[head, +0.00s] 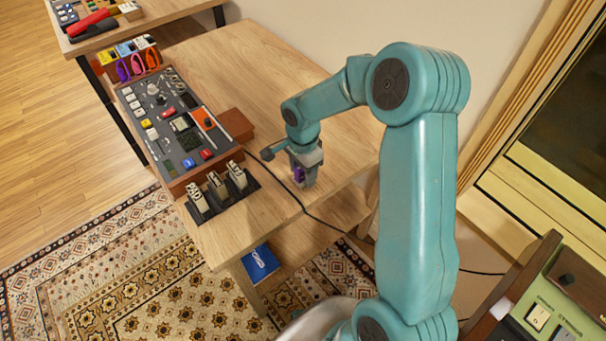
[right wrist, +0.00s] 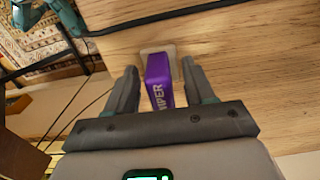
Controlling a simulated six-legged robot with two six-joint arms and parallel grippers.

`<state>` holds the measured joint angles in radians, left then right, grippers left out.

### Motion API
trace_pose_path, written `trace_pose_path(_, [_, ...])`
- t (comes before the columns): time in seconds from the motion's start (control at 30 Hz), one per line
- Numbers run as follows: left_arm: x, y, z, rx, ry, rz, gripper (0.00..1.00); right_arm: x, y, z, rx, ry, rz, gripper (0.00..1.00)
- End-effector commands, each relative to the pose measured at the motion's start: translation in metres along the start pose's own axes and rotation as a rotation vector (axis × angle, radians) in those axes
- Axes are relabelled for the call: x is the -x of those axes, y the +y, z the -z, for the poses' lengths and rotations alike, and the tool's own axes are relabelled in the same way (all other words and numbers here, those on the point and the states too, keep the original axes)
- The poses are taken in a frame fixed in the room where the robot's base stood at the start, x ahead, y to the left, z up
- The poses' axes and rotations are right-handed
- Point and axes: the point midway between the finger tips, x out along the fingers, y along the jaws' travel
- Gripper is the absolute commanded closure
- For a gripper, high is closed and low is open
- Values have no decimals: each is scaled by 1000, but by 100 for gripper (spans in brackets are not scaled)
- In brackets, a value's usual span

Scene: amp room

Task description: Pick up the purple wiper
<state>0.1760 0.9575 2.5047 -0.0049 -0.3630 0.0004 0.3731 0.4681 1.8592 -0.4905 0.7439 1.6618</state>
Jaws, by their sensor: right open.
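The purple wiper (right wrist: 159,80) stands between the two fingers of my right gripper (right wrist: 160,82) in the right wrist view. Its purple body carries pale lettering ending in "PER", and a pale base shows at its far end on the wooden table (right wrist: 240,60). The fingers are open, one on each side of it, with a small gap visible on both sides. In the head view the wiper (head: 299,174) is a small purple patch, mostly hidden by my right gripper (head: 304,180), which points down at the table. My left gripper is not in view.
A dark tray of parts (head: 172,118) lies left of the gripper, with a black rack of pale blocks (head: 222,190) in front. A black cable (head: 280,182) runs across the table close to the gripper. A blue box (head: 260,263) sits below the table edge.

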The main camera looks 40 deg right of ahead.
Motion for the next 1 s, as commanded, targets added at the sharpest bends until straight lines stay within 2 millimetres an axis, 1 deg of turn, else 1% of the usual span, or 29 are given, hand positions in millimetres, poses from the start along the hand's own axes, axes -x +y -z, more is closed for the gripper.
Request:
trace_pose_path(0.1, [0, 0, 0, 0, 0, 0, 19, 0, 0, 0, 0, 0, 0, 47])
trace_pose_path(0.17, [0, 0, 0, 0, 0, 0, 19, 0, 0, 0, 0, 0, 0, 66])
trace_pose_path(0.2, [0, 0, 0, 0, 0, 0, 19, 0, 0, 0, 0, 0, 0, 79])
trace_pose_path(0.27, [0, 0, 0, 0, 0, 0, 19, 0, 0, 0, 0, 0, 0, 99])
trace_pose_path(0.6, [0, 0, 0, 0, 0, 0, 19, 1, 0, 0, 0, 1, 1, 100])
trace_pose_path(0.73, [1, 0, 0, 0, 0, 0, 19, 9, 0, 0, 0, 1, 2, 100])
trace_pose_path(0.87, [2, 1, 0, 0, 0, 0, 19, 27, -1, 0, 0, 2, 4, 100])
trace_pose_path(0.97, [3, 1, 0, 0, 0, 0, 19, 51, -1, 0, 0, 3, 7, 100])
trace_pose_path(1.0, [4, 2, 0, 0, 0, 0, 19, 63, -1, 0, 1, 2, 8, 100])
